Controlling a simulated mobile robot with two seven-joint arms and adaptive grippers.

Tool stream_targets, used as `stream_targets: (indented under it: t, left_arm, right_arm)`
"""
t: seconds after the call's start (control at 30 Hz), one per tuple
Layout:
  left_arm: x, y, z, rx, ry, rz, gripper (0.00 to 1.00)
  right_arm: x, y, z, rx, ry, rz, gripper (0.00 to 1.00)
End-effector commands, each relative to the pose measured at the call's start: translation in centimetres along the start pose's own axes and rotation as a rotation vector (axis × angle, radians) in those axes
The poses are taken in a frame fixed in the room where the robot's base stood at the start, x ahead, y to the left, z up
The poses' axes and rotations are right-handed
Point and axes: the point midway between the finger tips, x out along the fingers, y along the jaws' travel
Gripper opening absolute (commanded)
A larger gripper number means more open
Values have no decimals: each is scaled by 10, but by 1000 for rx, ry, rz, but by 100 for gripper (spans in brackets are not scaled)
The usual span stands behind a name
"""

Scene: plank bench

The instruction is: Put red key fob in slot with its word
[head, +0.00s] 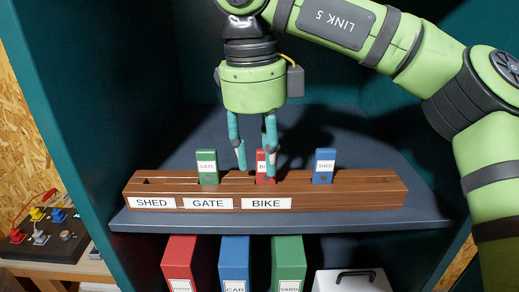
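The red key fob (261,167) stands upright in the brown wooden rack (340,197), in line with the BIKE label (266,203). Its white tag shows the letters "BI"; the rest is hidden by a finger of my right gripper (256,170). That gripper points down, with its two teal fingers apart and a visible gap between them. One finger overlaps the right side of the red fob in the view; I cannot tell whether it touches. The other finger is to the fob's left, clear of it. My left gripper is not in view.
A green GATE fob (207,167) stands behind the GATE label (207,203). A blue SHED fob (324,166) stands at the rack's unlabelled right part. The slot behind the SHED label (152,202) looks empty. Teal cabinet walls enclose the grey shelf (420,215); binders (234,262) stand below.

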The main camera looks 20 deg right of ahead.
Motion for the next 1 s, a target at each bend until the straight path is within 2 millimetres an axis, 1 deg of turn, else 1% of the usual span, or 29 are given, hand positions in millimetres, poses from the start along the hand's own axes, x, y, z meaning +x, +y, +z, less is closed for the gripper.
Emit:
stream_targets:
  t: [0.07, 0.17, 0.27, 0.3, 0.33, 0.5, 0.67, 1.0]
  left_arm:
    - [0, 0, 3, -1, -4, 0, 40]
    - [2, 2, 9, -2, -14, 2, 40]
    - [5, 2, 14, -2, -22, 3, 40]
    - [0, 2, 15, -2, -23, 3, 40]
    - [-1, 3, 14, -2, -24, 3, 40]
    - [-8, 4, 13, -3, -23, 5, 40]
    - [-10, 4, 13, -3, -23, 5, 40]
    - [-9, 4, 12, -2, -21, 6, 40]
  right_arm:
    - [-2, 0, 0, 2, -2, -1, 37]
    - [-11, 0, 1, 2, -4, -2, 37]
    - [-26, 0, 1, 4, -6, -3, 37]
    - [-37, 0, 1, 3, -4, -5, 37]
    - [-43, 0, 0, 5, -4, -5, 37]
    - [-68, 0, 0, 3, -2, -2, 37]
    - [-76, 0, 0, 2, -2, -1, 37]
    - [-76, 0, 0, 1, -1, 0, 37]
